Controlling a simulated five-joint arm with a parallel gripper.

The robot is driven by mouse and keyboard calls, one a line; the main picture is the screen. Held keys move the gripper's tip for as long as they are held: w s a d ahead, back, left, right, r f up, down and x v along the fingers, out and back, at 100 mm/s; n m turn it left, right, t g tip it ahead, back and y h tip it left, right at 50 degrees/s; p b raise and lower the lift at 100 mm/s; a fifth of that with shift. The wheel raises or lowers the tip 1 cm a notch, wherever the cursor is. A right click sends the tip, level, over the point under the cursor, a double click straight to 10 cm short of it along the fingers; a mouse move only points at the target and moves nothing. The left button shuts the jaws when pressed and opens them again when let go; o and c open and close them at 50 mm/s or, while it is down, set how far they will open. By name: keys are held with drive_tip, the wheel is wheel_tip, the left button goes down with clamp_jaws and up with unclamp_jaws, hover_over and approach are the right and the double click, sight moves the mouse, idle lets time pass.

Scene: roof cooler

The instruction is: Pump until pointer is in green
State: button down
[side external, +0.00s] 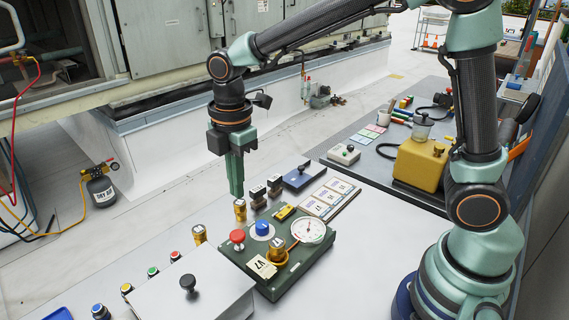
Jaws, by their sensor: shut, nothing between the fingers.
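A dark green block (295,277) on the grey table carries a round white gauge (308,231). The gauge's pointer and coloured zones are too small to read. A red knob (237,237), a blue knob (263,228) on a pale disc and a brass piece (277,251) in an orange ring also sit on the block. I cannot tell which of these is the pump. My gripper (236,192) points down with its fingers shut and empty. In the picture it is above and left of the block, apart from the knobs.
A brass cylinder (240,210) stands near below my fingertips, another (199,234) further left. A grey box with a black knob (188,282) is at front left. Small dark blocks, a blue box (300,178) and a card tray (329,197) lie behind. A yellow can (420,163) stands back right.

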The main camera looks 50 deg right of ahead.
sight(240, 233)
drive_tip(key=f, duration=0.9)
drive_tip(key=shift+a+f, duration=0.15)
drive_tip(key=shift+a, duration=0.15)
drive_tip(key=shift+f, duration=1.35)
wheel_tip(240, 233, up, 14)
drive_tip(key=shift+d+r, duration=0.2)
drive_tip(key=shift+d, duration=0.25)
drive_tip(key=shift+w, duration=0.1)
idle(1.5)
